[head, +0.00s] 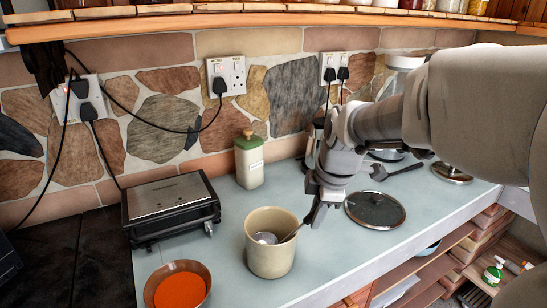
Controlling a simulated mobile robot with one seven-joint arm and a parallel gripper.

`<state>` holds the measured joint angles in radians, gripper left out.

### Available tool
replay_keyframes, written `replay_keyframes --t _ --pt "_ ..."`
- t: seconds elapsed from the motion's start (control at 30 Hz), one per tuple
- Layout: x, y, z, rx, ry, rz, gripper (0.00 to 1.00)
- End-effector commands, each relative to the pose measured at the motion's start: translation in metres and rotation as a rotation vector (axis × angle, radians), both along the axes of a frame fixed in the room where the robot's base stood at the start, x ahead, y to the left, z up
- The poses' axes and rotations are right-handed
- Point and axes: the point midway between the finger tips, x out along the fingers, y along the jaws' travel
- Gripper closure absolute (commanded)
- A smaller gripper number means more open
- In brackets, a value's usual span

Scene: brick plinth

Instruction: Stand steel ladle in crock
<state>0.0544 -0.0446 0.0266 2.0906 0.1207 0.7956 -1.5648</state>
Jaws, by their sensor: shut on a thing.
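The beige crock (270,259) stands upright on the pale counter, near the middle of the head view. The steel ladle (266,238) has its round bowl inside the mouth of the crock. Its handle slants up to the right over the rim towards my gripper. My gripper (312,217) is just right of and above the crock's rim, pointing down, and is shut on the ladle's handle. The ladle is tilted. The lower part of its bowl is hidden by the crock wall, so I cannot tell whether it touches the bottom.
A brown bowl of orange soup (180,288) stands front left of the crock. A black and steel grill (170,207) and a green-lidded canister (249,160) stand behind. A round glass lid (375,209) lies to the right. The counter's front edge is close on the right.

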Motion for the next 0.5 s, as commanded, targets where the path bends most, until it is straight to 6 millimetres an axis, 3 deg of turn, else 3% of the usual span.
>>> replay_keyframes --t 0.27,0.3,0.43,0.5 --pt "-0.0033 0.0012 -0.0077 0.001 0.017 0.003 1.00" --pt "-0.0034 0.0013 -0.0079 0.001 0.018 0.003 0.69" --pt "-0.0027 0.0012 -0.0065 0.001 0.015 0.003 0.46" --pt "-0.0023 0.0010 -0.0058 0.001 0.013 0.002 0.42"
